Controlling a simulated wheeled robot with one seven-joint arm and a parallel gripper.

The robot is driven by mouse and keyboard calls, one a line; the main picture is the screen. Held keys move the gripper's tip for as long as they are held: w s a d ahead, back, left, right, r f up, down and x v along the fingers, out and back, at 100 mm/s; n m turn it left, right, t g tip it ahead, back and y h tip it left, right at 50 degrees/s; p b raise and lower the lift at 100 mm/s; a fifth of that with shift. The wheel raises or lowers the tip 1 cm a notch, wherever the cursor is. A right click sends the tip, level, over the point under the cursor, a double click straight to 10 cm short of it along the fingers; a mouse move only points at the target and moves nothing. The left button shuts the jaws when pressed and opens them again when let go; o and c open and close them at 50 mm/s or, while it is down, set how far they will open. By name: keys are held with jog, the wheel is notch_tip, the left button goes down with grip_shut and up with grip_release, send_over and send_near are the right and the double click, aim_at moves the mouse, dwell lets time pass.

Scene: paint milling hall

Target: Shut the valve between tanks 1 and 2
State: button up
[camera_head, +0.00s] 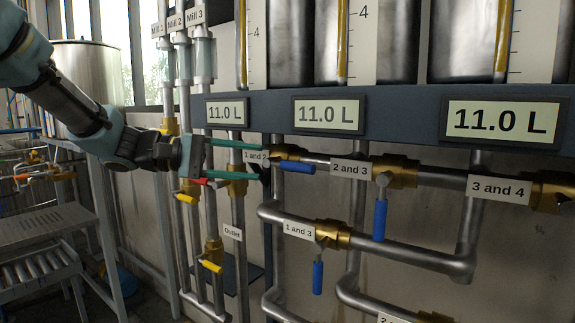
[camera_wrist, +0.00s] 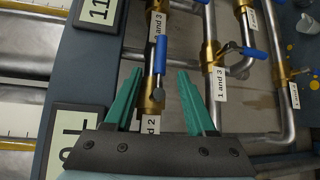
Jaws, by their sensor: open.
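The valve marked "1 and 2" has a brass body (camera_head: 285,152) and a blue lever handle (camera_head: 296,166), which lies nearly along its horizontal pipe. My gripper (camera_head: 257,162) is open and empty, just left of this handle in the head view, with its green fingers pointing right. In the wrist view, the same blue handle (camera_wrist: 161,54) and brass body (camera_wrist: 152,97) appear between the two spread fingers of my gripper (camera_wrist: 160,72). I see no clear contact. The label (camera_head: 256,156) is partly covered by a finger.
The "2 and 3" valve handle (camera_head: 380,219) and the "1 and 3" handle (camera_head: 318,277) hang down, across their pipes. Level displays (camera_head: 328,115) reading 11.0 L sit on a dark beam (camera_head: 276,104) above. Vertical mill pipes with yellow-handled valves (camera_head: 212,266) stand close to my gripper.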

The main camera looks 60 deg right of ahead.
aim_at(289, 167)
jog(key=p+x, duration=0.2)
jog(key=x, duration=0.8)
jog(key=shift+s+f+p, duration=0.1)
jog(key=shift+p, duration=0.3)
grip_shut()
dwell(0.9)
